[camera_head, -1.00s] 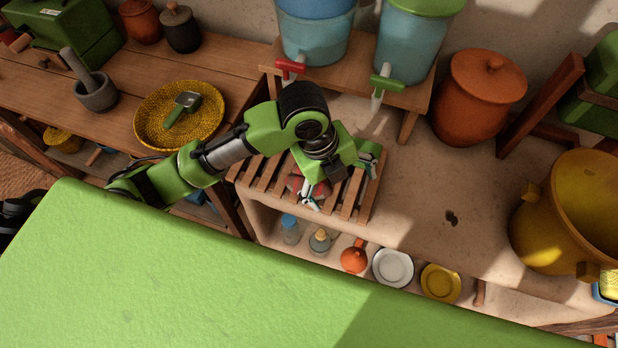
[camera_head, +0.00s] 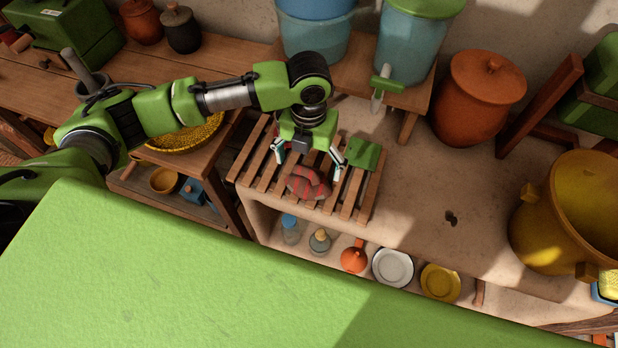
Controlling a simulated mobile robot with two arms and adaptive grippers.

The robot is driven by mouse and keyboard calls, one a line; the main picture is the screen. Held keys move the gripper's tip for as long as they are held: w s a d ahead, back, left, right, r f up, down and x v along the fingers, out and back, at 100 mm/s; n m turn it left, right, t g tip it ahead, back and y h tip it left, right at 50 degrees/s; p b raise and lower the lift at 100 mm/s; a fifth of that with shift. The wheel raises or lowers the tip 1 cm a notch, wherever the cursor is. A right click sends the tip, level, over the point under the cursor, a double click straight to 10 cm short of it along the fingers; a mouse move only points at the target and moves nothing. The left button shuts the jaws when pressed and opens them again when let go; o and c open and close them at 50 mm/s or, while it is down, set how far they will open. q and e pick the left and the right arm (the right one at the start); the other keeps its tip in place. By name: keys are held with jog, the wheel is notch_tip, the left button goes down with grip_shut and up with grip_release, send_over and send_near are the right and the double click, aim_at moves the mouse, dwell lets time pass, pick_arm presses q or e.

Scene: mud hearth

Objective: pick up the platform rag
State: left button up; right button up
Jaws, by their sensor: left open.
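A crumpled red-and-dark striped cloth, which looks like the platform rag (camera_head: 308,184), lies on the slatted wooden platform (camera_head: 258,168). My left gripper (camera_head: 309,164) is open, with its fingers spread wide on either side of the rag's far part. It points down and looks empty. I cannot tell how far its fingertips are above the slats. My right gripper is not in view.
A flat green item (camera_head: 363,153) lies on the platform, right of the gripper. Water containers with a green tap (camera_head: 388,85) stand behind on a wooden stand. An orange lidded pot (camera_head: 480,95) is at right. Bare mud counter (camera_head: 430,190) lies between.

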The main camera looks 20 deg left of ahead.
aim_at(309, 173)
pick_arm(q)
jog(key=f+p, duration=0.1)
jog(key=f, duration=0.5)
jog(key=shift+w+f, duration=0.2)
jog(key=shift+c, duration=0.3)
jog(key=c, duration=1.1)
